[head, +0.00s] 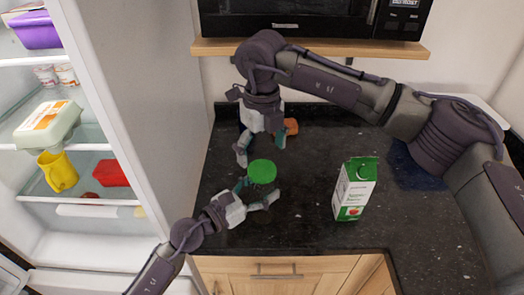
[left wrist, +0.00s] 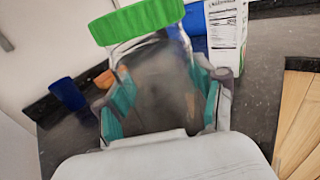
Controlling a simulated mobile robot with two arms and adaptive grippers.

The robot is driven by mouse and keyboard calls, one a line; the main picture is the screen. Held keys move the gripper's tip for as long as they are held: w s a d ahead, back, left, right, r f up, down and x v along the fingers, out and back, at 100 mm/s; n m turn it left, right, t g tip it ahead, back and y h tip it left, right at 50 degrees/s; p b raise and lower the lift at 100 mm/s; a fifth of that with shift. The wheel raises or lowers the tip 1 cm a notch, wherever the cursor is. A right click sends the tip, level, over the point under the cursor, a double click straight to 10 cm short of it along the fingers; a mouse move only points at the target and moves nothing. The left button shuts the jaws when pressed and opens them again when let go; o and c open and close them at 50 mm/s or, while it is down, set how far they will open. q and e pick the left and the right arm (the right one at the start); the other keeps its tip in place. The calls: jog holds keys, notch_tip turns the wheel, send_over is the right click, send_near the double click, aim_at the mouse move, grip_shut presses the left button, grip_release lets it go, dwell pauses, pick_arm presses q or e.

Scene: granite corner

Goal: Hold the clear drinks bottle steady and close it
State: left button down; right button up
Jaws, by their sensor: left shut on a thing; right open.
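The clear drinks bottle (left wrist: 158,72) stands on the dark counter, with a wide green lid (head: 262,171) on top. The lid also shows at the top of the left wrist view (left wrist: 137,22); I cannot tell how tightly it sits. My left gripper (head: 256,192) is shut around the bottle's body below the lid, with teal pads on both sides in the left wrist view. In the head view the lid hides most of the bottle. My right gripper (head: 262,148) is open and empty, pointing down just behind the lid, apart from it in the picture.
A green and white juice carton (head: 353,190) stands to the right on the counter (head: 300,225). An orange object (head: 291,126) lies behind my right gripper. A blue cup (left wrist: 67,95) shows in the left wrist view. An open fridge (head: 85,160) is at left, a microwave (head: 300,18) above.

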aim_at(262, 169)
jog(key=n, duration=0.1)
jog(key=r+n, duration=0.1)
jog(key=n, duration=0.2)
jog(key=shift+r+n, duration=0.3)
jog(key=shift+n, duration=0.1)
jog(key=n, duration=0.2)
jog(key=r+n, duration=0.1)
jog(key=n, duration=0.1)
jog(key=r+n, duration=0.1)
jog(key=n, duration=0.1)
jog(key=shift+f, duration=0.1)
jog(key=shift+f, duration=4)
jog(key=c, duration=1.2)
jog(key=o, duration=1.4)
jog(key=shift+c, duration=0.2)
